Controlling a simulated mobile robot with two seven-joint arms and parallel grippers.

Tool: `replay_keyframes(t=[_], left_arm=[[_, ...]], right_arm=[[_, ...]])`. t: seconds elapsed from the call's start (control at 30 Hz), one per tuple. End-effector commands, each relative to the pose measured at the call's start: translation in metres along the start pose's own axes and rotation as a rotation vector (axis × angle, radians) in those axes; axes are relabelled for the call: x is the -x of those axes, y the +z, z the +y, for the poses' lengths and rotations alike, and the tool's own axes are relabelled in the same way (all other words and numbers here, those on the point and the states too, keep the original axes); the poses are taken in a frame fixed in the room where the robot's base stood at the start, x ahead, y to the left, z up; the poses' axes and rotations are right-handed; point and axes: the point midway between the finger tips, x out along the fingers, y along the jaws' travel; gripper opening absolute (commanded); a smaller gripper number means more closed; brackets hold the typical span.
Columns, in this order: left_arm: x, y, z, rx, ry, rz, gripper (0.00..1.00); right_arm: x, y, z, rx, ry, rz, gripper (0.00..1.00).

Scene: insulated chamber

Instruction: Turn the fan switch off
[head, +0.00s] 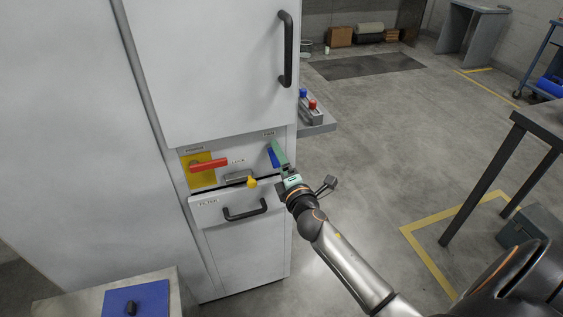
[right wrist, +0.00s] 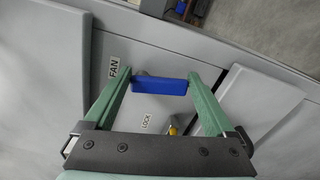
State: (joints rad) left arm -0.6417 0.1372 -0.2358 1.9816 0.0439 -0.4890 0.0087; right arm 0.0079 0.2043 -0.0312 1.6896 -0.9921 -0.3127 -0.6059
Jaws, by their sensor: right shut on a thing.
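The fan switch (head: 272,158) is a blue handle on the white chamber's panel, under the FAN label (right wrist: 114,67). In the right wrist view the blue handle (right wrist: 160,87) lies crosswise between my two green fingers, one at each end. My right gripper (head: 276,154) is shut on this handle. In the head view a green finger partly covers the handle. My left gripper is not in view.
Left on the panel is a red power handle (head: 209,165) on a yellow plate. A grey lock bar with a yellow knob (head: 252,183) sits between. Below is the filter drawer's black handle (head: 245,210). A side shelf (head: 317,127) holds a box with blue and red knobs.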

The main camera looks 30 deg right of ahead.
Motion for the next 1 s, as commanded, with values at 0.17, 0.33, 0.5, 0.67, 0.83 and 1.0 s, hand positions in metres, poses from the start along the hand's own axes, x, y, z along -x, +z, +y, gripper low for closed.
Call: replay_keyframes(t=[0.17,0.33,0.5,0.67,0.83,1.0], left_arm=[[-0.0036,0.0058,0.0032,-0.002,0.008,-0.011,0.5],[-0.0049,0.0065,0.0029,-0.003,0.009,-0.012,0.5],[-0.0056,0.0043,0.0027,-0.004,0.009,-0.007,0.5],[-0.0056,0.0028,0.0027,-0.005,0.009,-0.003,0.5],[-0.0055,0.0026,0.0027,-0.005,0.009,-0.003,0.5],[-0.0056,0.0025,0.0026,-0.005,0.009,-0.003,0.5]], right_arm=[[0.0003,-0.0035,-0.0028,-0.114,-0.002,0.0,0.34],[0.0003,-0.0049,-0.0031,-0.183,-0.002,0.0,0.34],[0.0003,-0.006,-0.003,-0.221,-0.003,0.0,0.34],[0.0003,-0.0063,-0.0029,-0.234,-0.003,0.0,0.34],[0.0003,-0.0064,-0.0028,-0.237,-0.003,0.0,0.34],[0.0003,-0.0065,-0.0028,-0.237,-0.003,0.0,0.91]])
